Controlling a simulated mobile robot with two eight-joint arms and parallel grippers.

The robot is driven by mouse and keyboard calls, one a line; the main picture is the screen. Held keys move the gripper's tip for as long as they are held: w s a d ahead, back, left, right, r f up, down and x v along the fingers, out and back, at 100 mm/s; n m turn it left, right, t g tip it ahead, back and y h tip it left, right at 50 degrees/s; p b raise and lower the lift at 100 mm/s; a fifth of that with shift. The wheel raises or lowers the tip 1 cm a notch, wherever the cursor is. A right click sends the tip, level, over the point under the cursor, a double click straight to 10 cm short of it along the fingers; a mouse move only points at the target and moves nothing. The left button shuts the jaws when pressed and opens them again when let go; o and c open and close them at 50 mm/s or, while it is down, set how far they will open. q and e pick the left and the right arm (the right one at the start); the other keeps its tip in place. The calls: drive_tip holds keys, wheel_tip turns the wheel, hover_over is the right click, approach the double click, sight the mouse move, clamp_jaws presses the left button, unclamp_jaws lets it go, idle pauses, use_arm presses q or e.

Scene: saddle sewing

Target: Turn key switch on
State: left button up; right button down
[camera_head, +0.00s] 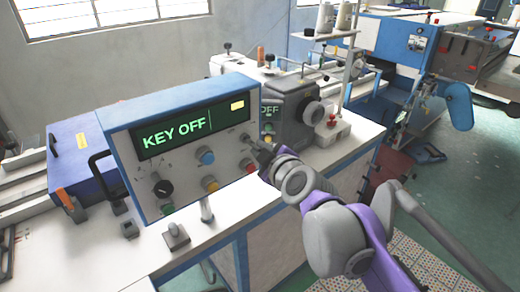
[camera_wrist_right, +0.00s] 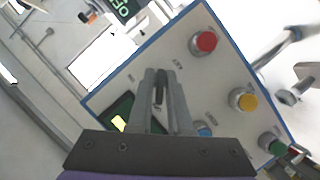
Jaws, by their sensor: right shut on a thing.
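The control box (camera_head: 190,150) has a white front panel with blue edges. Its green display (camera_head: 172,135) reads "KEY OFF". The key switch (camera_head: 246,138) is at the panel's upper right, mostly hidden by my right gripper (camera_head: 256,146) in the head view. In the right wrist view, the fingers of my right gripper (camera_wrist_right: 161,85) are closed around the small dark key (camera_wrist_right: 160,90) at the panel. Part of the display (camera_wrist_right: 118,112) shows beside the fingers there. My left gripper is not in view.
Near the key are a red button (camera_head: 249,166), a blue button (camera_head: 207,157), a yellow button (camera_head: 211,184), a green button (camera_head: 167,208) and a black knob (camera_head: 162,188). A grey sewing machine head (camera_head: 290,112) stands behind on the right. A white table (camera_head: 265,190) lies below.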

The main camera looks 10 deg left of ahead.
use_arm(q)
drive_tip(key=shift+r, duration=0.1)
use_arm(e)
drive_tip(key=m+g+p, duration=0.1)
drive_tip(key=p, duration=0.1)
drive_tip(key=m+g+p, duration=0.1)
drive_tip(key=m+p, duration=0.1)
drive_tip(key=shift+w+r+y, duration=0.1)
drive_tip(key=shift+r+y, duration=0.15)
drive_tip(key=shift+y, duration=0.15)
drive_tip(key=shift+m+g+y+p, duration=0.4)
drive_tip(key=shift+m+p, duration=0.6)
drive_tip(key=shift+p, duration=0.1)
drive_tip(key=shift+m+g+y+p, duration=0.4)
drive_tip(key=shift+m+g+p, duration=0.25)
drive_tip(key=shift+m, duration=0.25)
drive_tip(key=shift+f+m+g+y+p, duration=0.15)
drive_tip(key=shift+m+g+y+p, duration=0.45)
drive_tip(key=shift+m, duration=0.6)
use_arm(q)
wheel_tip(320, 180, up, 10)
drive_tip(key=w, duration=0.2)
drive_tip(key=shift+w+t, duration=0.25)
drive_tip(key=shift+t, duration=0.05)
use_arm(e)
drive_tip(key=shift+m+g+y, duration=0.55)
drive_tip(key=shift+m+y, duration=0.25)
drive_tip(key=shift+m, duration=0.8)
